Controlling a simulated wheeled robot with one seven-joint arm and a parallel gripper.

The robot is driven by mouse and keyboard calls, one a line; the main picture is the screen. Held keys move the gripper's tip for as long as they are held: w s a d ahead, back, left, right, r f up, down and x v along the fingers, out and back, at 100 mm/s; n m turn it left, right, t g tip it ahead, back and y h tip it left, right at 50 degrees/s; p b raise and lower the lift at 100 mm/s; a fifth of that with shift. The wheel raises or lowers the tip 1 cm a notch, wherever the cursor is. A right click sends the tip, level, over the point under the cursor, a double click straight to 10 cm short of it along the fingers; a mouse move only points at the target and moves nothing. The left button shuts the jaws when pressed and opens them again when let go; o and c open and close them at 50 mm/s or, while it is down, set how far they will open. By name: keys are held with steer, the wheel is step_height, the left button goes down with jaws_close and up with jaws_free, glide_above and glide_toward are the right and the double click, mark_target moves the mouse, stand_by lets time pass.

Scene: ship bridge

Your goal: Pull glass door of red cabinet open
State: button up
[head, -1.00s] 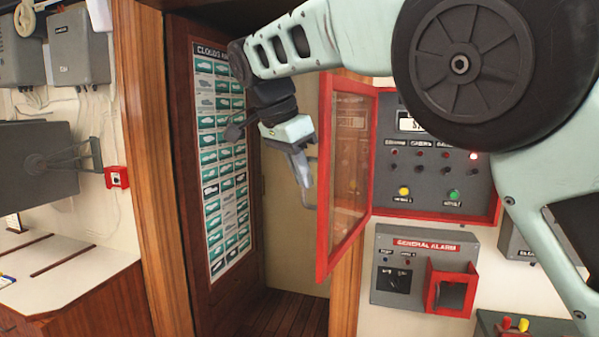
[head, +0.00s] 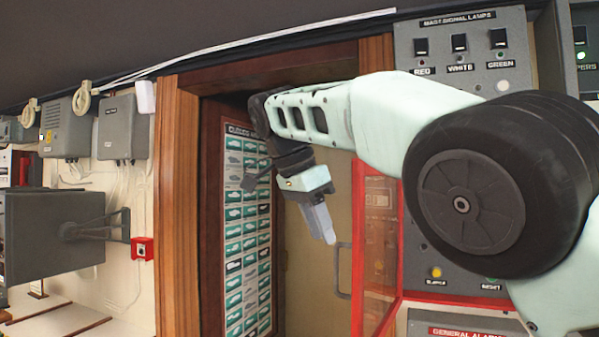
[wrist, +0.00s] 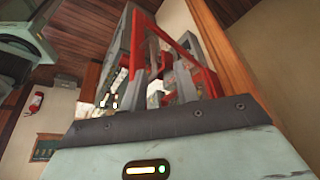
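The red cabinet (head: 455,299) is on the wall at right, largely hidden behind my arm. Its red-framed glass door (head: 376,245) stands swung out from the cabinet, well open, with its hinge side at right. A grey bar handle (head: 338,272) sticks out from the door's free left edge. My gripper (head: 322,222) is just left of and above the handle, seemingly apart from it and holding nothing. In the wrist view the gripper's two grey fingers (wrist: 158,82) are spread, with red framing (wrist: 205,68) beyond them.
A wooden door frame (head: 178,200) and a poster board (head: 247,235) are left of my gripper. A mast signal lamps panel (head: 470,55) is above the cabinet. A general alarm box (head: 462,325) is below it.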

steer(key=p+v, duration=0.7)
steer(key=v, duration=0.4)
